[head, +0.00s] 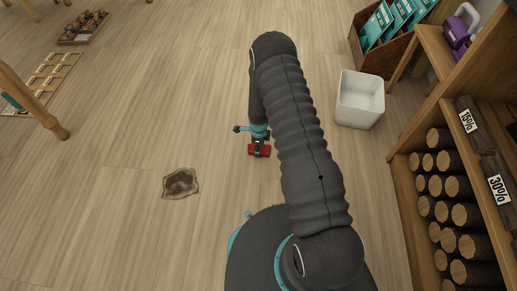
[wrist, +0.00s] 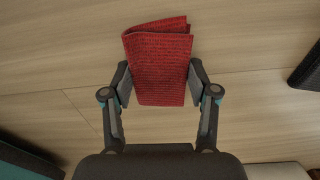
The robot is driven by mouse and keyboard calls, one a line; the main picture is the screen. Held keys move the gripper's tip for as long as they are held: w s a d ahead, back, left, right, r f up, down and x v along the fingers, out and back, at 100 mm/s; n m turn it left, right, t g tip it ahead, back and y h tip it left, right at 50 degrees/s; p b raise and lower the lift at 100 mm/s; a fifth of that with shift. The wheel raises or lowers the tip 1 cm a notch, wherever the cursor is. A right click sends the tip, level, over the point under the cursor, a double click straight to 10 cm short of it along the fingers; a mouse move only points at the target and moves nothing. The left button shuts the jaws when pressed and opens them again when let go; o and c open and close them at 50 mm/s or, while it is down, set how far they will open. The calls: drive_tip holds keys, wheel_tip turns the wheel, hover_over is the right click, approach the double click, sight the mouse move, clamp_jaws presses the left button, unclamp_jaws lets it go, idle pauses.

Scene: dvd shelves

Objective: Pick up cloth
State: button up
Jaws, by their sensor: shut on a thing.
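The cloth (wrist: 160,65) is red with dark lines and looks folded. In the wrist view it sits between the two fingers of my gripper (wrist: 160,85), which is shut on it, with a finger against each side. In the head view the red cloth (head: 259,150) shows small below my gripper (head: 259,140), left of my arm. Part of it is hidden there by the gripper. I cannot tell whether it touches the floor.
A white bin (head: 360,100) stands right of my arm. A wooden shelf (head: 400,165) with dark rolls is at the right. A brown crate (head: 375,62) holds teal packets. The floor around the gripper's left is clear.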

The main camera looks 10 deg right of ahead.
drive_tip(key=shift+r, duration=0.1)
drive_tip(key=shift+r, duration=0.55)
wheel_tip(320, 180, up, 3)
drive_tip(key=shift+w+f+p, duration=0.1)
drive_tip(key=shift+f+p, duration=0.05)
drive_tip(key=shift+p, duration=0.2)
drive_tip(key=s+d+r+p, duration=0.1)
drive_tip(key=s+d+r, duration=0.5)
drive_tip(key=d, duration=0.4)
drive_tip(key=shift+r, duration=0.5)
drive_tip(key=shift+s, duration=0.1)
drive_tip(key=shift+o, duration=0.7)
drive_tip(key=c, duration=0.4)
drive_tip(key=shift+c, duration=0.2)
